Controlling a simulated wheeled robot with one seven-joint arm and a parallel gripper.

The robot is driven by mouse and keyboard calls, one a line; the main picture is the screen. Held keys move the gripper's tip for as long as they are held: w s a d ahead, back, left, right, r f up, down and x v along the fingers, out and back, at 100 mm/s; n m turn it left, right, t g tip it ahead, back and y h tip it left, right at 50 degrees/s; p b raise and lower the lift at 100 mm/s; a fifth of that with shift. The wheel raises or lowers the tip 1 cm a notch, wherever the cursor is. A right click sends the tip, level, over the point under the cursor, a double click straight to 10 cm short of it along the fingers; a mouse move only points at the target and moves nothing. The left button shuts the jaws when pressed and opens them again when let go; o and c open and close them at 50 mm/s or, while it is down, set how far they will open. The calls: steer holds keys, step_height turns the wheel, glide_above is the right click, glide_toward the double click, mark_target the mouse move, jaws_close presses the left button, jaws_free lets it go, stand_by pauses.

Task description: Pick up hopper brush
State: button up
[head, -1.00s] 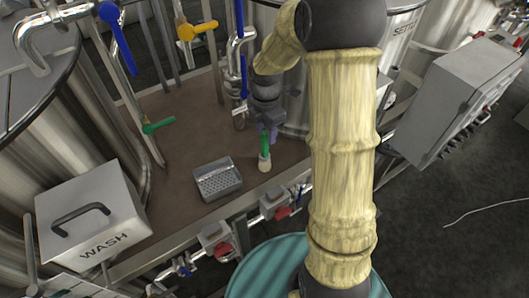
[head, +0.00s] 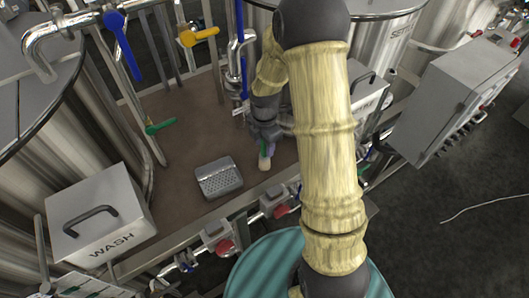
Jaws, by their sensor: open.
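The hopper brush (head: 264,164) stands upright on the brown deck, with a green handle and a pale, whitish lower end. My gripper (head: 267,144) points down at the top of the brush. Its fingers are open and overlap the upper handle, hiding most of the green. I cannot tell whether they touch the handle.
A grey perforated caddy (head: 219,179) sits left of the brush. A WASH box (head: 100,215) with a black handle stands at the front left. Another lidded box (head: 352,88) is right of my gripper. Steel tanks and pipes with coloured valves surround the brown deck (head: 190,130).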

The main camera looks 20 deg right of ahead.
stand_by(0.4)
jaws_close()
steer(key=shift+r, duration=0.1)
step_height(320, 180, up, 18)
steer(key=b, duration=0.3)
steer(key=shift+b, duration=0.3)
stand_by(0.4)
